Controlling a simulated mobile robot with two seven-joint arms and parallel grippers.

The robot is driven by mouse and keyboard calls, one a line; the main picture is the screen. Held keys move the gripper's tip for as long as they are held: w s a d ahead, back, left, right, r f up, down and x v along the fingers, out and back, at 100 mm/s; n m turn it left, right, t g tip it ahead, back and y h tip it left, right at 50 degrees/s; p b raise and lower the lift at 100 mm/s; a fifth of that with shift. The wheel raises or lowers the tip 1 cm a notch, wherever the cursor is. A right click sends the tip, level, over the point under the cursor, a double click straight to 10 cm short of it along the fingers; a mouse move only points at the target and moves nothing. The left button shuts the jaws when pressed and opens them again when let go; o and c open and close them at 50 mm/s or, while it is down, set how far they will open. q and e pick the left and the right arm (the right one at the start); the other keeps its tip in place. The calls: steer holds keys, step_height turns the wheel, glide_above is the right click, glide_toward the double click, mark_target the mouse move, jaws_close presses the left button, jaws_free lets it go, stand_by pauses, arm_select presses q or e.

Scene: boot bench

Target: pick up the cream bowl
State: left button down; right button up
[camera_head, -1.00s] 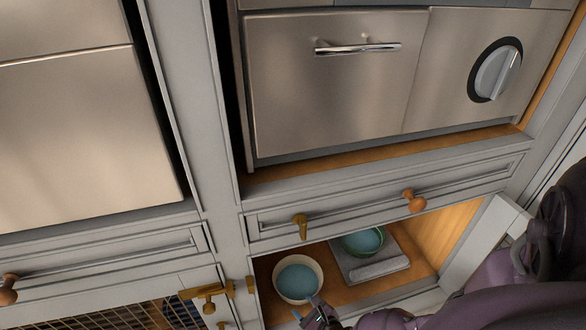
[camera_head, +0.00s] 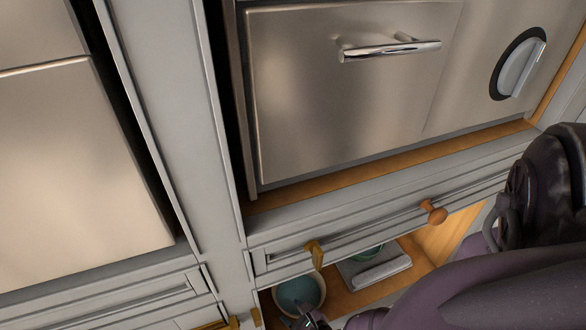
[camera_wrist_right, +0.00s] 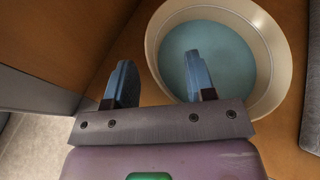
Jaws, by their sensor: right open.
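The cream bowl (camera_head: 301,292) has a teal inside and sits on the wooden floor of the low cabinet, at the bottom of the head view. In the right wrist view the bowl (camera_wrist_right: 262,92) fills the upper right. My right gripper (camera_wrist_right: 160,72) is open, its two blue-tipped fingers apart. The right finger overlaps the bowl's near left part in the picture; the left finger is over bare wood outside the rim. I cannot tell whether either finger touches the bowl. In the head view the gripper (camera_head: 312,320) is partly cut off at the bottom edge. My left gripper is not in view.
The drawer (camera_head: 380,222) with a wooden knob (camera_head: 433,212) is above the opening. The cabinet's side wall is close at left in the wrist view.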

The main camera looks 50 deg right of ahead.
steer(key=shift+w+f, duration=0.1)
steer(key=shift+w, duration=0.15)
steer(key=shift+s, duration=0.1)
jaws_close()
stand_by(0.4)
